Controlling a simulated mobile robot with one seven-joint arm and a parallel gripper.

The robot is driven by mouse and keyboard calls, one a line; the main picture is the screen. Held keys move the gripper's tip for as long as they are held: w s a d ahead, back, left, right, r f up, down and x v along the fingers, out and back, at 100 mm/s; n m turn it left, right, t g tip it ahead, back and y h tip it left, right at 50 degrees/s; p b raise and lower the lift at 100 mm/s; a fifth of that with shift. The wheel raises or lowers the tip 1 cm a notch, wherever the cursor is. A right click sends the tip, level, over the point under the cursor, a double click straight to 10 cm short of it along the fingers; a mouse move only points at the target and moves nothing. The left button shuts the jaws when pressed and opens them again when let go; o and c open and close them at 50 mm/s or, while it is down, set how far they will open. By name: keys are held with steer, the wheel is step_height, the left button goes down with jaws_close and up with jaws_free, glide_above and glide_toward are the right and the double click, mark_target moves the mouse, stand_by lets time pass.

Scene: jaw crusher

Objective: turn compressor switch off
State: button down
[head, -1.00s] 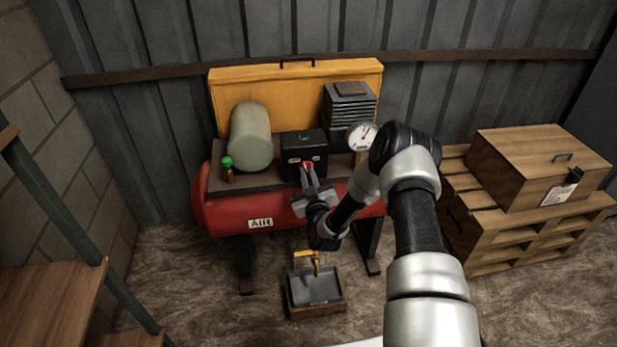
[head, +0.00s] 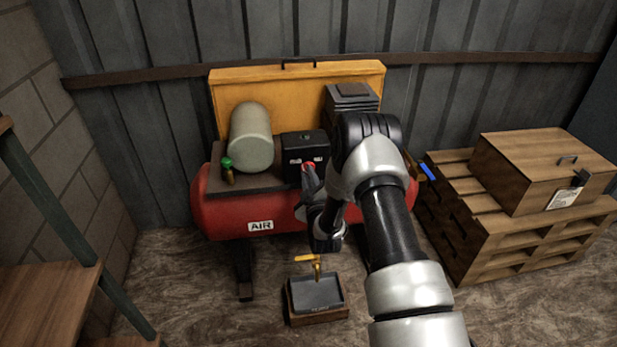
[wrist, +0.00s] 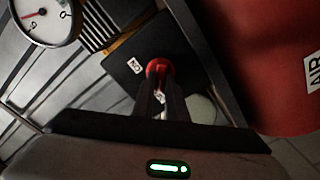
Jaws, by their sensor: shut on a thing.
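The compressor is a red tank (head: 225,213) marked AIR, standing on legs against the wall. A black switch box (head: 303,142) sits on it, with small white labels on its front face. The switch is a red knob (head: 308,167) on that face, and it also shows in the wrist view (wrist: 158,67). My gripper (head: 309,174) is shut on the red knob. In the wrist view its two fingers (wrist: 160,86) reach up to the knob and partly cover it. One label (wrist: 134,64) is visible beside the knob there.
A pressure gauge (wrist: 42,16) shows in the wrist view; my arm hides it in the head view. A tray (head: 316,293) lies below; pallets with a crate (head: 535,165) are at right.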

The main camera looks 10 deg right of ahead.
steer(key=shift+d, duration=0.1)
steer(key=c, duration=1.8)
jaws_free()
steer(key=shift+o, duration=0.2)
steer(key=s+p, duration=0.2)
steer(key=s, duration=1.5)
steer(key=shift+s, duration=0.25)
